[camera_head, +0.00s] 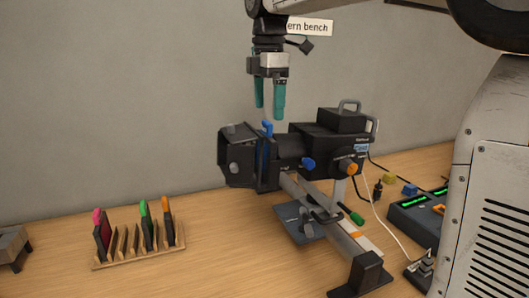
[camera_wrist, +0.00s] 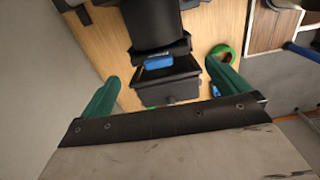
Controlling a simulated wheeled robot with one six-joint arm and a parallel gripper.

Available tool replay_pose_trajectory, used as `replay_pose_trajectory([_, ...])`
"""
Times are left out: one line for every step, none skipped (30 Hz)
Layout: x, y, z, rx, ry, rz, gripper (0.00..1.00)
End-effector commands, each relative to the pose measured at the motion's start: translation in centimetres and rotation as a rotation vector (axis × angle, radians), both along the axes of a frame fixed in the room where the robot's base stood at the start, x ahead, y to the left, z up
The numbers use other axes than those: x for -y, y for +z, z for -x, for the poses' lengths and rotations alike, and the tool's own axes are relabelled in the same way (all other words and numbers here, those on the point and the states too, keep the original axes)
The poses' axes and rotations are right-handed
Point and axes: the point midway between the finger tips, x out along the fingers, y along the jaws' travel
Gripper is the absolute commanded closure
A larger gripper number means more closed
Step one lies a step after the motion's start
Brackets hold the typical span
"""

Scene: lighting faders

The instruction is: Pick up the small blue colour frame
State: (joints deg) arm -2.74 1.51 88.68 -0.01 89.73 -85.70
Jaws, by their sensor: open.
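The small blue colour frame (camera_head: 267,129) sits in the front slot of a black stage lantern (camera_head: 296,150), with its blue tab sticking up from the top. The same blue tab shows in the wrist view (camera_wrist: 158,61), near the middle between the fingers. Most of the frame is hidden inside the slot. My gripper (camera_head: 269,112) points down just above the tab, with its two teal fingers apart and nothing between them. In the wrist view my gripper (camera_wrist: 162,72) has one finger to each side of the lantern's front.
A wooden rack (camera_head: 140,262) at the left holds pink, green and orange tabbed frames, with empty slots between. A control desk (camera_head: 415,215) with green lights stands at the right, with cables nearby. A green ring (camera_wrist: 220,52) shows in the wrist view. A wall is behind.

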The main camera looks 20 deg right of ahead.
Motion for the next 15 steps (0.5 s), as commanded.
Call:
replay_pose_trajectory([-0.1,-0.2,-0.4,-0.002,0.015,0.000,0.00])
replay_pose_trajectory([-0.1,-0.4,-0.4,-0.003,0.023,0.000,0.00])
replay_pose_trajectory([-0.2,-0.7,-0.5,-0.004,0.028,0.000,0.00])
replay_pose_trajectory([-0.2,-1.1,-0.5,-0.005,0.030,0.000,0.00])
replay_pose_trajectory([-0.2,-1.4,-0.4,-0.005,0.030,0.000,0.00])
replay_pose_trajectory([-0.2,-1.9,-0.4,-0.004,0.029,0.000,0.00])
replay_pose_trajectory([-0.2,-2.2,-0.4,-0.004,0.029,0.000,0.00])
replay_pose_trajectory([-0.3,-2.6,-0.4,-0.005,0.028,0.000,0.00])
replay_pose_trajectory([-0.3,-3.0,-0.4,-0.003,0.028,0.000,0.00])
replay_pose_trajectory([-0.4,-3.4,-0.4,-0.004,0.028,0.000,0.00])
replay_pose_trajectory([-0.4,-3.8,-0.3,-0.005,0.028,0.000,0.00])
replay_pose_trajectory([-0.5,-4.4,-0.3,-0.004,0.027,0.000,0.00])
replay_pose_trajectory([-0.6,-4.9,-0.3,-0.005,0.027,0.000,0.00])
replay_pose_trajectory([-0.7,-5.4,-0.3,-0.005,0.027,0.000,0.00])
replay_pose_trajectory([-0.7,-6.0,-0.3,-0.004,0.026,0.000,0.00])
